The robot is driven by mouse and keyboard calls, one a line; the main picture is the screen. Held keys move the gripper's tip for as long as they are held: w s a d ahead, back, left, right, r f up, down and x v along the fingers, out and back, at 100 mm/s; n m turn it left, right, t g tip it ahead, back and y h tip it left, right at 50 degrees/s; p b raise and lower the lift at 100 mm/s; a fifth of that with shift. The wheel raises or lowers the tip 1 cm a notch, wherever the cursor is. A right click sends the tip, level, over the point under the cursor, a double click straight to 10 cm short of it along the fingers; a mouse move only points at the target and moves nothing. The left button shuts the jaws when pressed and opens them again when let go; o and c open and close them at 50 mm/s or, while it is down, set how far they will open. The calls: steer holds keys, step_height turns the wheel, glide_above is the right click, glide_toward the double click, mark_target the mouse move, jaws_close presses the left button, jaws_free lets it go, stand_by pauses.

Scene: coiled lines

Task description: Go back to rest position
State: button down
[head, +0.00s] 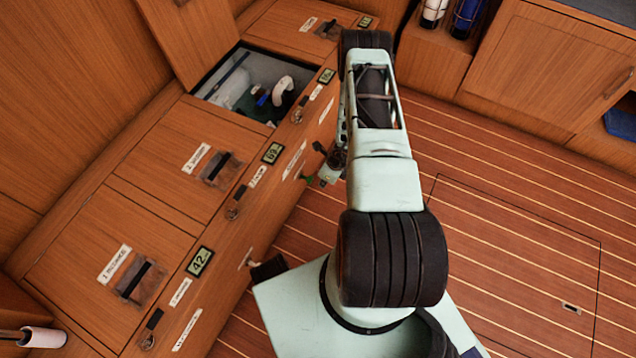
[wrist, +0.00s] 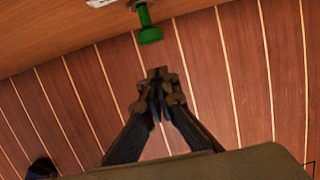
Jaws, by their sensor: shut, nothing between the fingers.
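My gripper (wrist: 160,88) is shut and empty in the wrist view, its dark fingertips together above the striped wooden floor (wrist: 210,60). A green knob-like piece (wrist: 148,30) sticks out from the wooden locker front just beyond the fingertips, apart from them. In the head view my arm reaches away from my base and bends down at its far end, beside the locker front. The arm hides most of the gripper there.
A row of wooden lockers (head: 150,205) with latches and number displays runs along the left. One locker compartment (head: 208,82) is open, its lid raised, with a white curved piece and blue and green items inside. Cabinets (head: 545,70) stand at the back right. The floor (head: 520,190) at right is clear.

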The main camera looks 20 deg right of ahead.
steer(key=p+v, duration=0.3)
steer(key=v, duration=0.7)
steer(key=shift+s+d+p, duration=0.25)
steer(key=shift+s+p, duration=0.15)
